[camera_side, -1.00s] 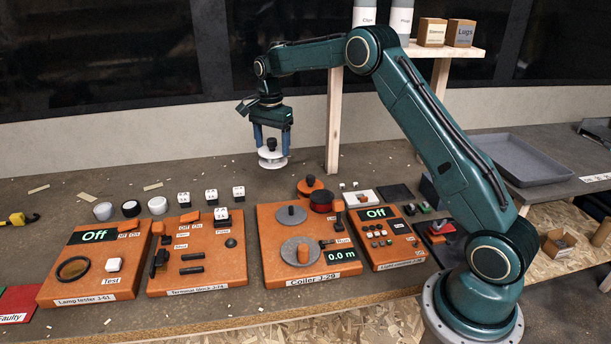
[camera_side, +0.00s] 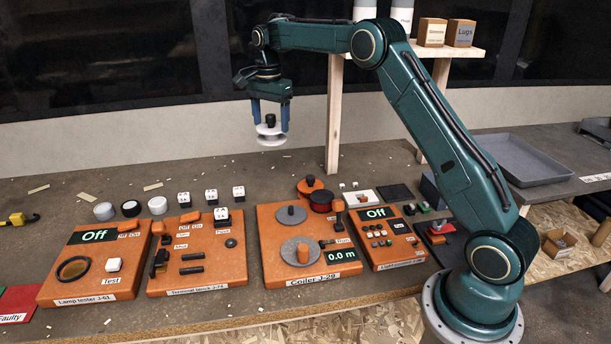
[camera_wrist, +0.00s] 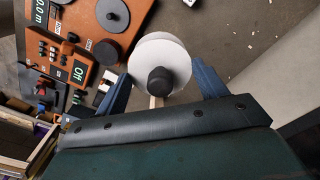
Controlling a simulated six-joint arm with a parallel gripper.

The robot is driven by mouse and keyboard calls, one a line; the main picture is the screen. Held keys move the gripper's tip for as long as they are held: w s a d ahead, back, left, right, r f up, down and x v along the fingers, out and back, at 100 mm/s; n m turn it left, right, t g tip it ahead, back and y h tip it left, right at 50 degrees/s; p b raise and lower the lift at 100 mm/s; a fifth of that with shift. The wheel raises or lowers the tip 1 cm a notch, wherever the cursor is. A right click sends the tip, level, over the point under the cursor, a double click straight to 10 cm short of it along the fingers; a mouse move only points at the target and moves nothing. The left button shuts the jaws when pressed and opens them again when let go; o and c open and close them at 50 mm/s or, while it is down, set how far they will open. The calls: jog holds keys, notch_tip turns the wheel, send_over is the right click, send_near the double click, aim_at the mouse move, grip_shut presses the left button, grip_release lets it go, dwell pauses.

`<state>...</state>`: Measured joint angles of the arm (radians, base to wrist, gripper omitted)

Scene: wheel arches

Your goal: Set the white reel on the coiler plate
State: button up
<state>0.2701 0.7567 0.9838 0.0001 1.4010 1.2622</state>
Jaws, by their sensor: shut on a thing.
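The white reel (camera_side: 271,138) has white flanges and a dark knob on top. My gripper (camera_side: 270,121) is shut on it and holds it level in the air, above and behind the coiler. In the wrist view the reel (camera_wrist: 172,58) sits between the blue fingers of my gripper (camera_wrist: 160,85). The orange coiler (camera_side: 268,272), labelled Coiler J-29, stands on the bench with two grey round plates.
An orange reel (camera_side: 309,184) and a dark red reel (camera_side: 321,201) stand at the coiler's back right corner. The terminal block (camera_side: 170,280) is left of it, the light panel (camera_side: 398,257) right. A wooden shelf post (camera_side: 333,125) stands behind. Bench behind the coiler is mostly clear.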

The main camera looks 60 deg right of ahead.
jog(key=shift+f, duration=0.1)
jog(key=shift+s+a+f, duration=0.35)
jog(key=shift+f, duration=0.15)
jog(key=shift+s+a+f, duration=0.95)
jog(key=shift+s+f, duration=0.6)
jog(key=shift+s, duration=0.1)
jog(key=shift+s+a+f, duration=0.95)
jog(key=shift+s+f, duration=0.55)
jog(key=shift+s, duration=0.15)
jog(key=shift+s+a+f, duration=0.95)
jog(key=shift+s+f, duration=0.6)
jog(key=shift+s, duration=0.1)
jog(key=shift+f, duration=0.25)
jog(key=shift+f, duration=2.55)
jog(key=shift+f, duration=0.15)
jog(key=o, duration=1)
